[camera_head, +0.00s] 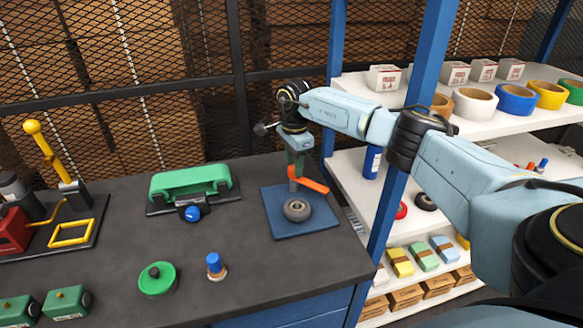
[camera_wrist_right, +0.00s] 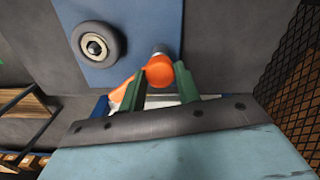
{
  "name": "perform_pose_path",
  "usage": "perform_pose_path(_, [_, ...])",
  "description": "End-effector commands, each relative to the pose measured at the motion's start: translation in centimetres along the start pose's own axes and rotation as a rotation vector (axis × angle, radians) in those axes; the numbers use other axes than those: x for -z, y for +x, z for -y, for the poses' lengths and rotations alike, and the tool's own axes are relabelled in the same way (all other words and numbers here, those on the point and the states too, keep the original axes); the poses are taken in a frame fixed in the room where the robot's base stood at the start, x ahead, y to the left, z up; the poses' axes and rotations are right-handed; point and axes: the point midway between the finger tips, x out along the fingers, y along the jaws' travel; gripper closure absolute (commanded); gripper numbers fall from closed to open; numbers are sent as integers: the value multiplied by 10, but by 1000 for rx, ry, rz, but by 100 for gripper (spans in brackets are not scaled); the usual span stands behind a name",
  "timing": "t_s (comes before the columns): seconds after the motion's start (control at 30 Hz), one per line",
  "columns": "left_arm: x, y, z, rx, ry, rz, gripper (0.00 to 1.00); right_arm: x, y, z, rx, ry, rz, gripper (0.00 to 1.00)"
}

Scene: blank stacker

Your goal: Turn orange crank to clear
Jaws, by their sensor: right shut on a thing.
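The orange crank (camera_head: 314,184) stands on a blue base plate (camera_head: 277,228) near the right edge of the dark bench. A grey wheel-like disc (camera_head: 297,209) with a pale hub is on the front part of the plate. My right gripper (camera_head: 295,168) reaches down from above and is shut on the crank. In the right wrist view, the green fingers of my right gripper (camera_wrist_right: 160,84) stand on both sides of the crank's round orange end (camera_wrist_right: 159,70). Part of the crank arm is hidden behind a finger. My left gripper is not in view.
A green-handled device (camera_head: 190,181) with a blue knob stands left of the plate. A green round piece (camera_head: 157,279) and a blue-topped peg (camera_head: 215,265) are nearer the front. A blue post (camera_head: 385,214) and a loaded shelf (camera_head: 430,104) are on the right.

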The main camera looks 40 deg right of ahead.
Motion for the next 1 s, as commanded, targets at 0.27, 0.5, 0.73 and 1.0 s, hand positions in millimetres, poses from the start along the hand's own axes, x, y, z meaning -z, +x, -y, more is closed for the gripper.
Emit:
perform_pose_path(0.27, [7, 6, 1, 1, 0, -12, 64, 0, 0, 0, -2, -261, -2, 100])
perform_pose_path(0.5, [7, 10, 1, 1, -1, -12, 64, 0, 0, 0, -2, -466, -3, 100])
perform_pose_path(0.73, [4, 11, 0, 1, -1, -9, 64, 0, 0, 0, -2, -613, -3, 100])
perform_pose_path(1.0, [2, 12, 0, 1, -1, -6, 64, 0, 0, 0, -1, -704, -4, 100])
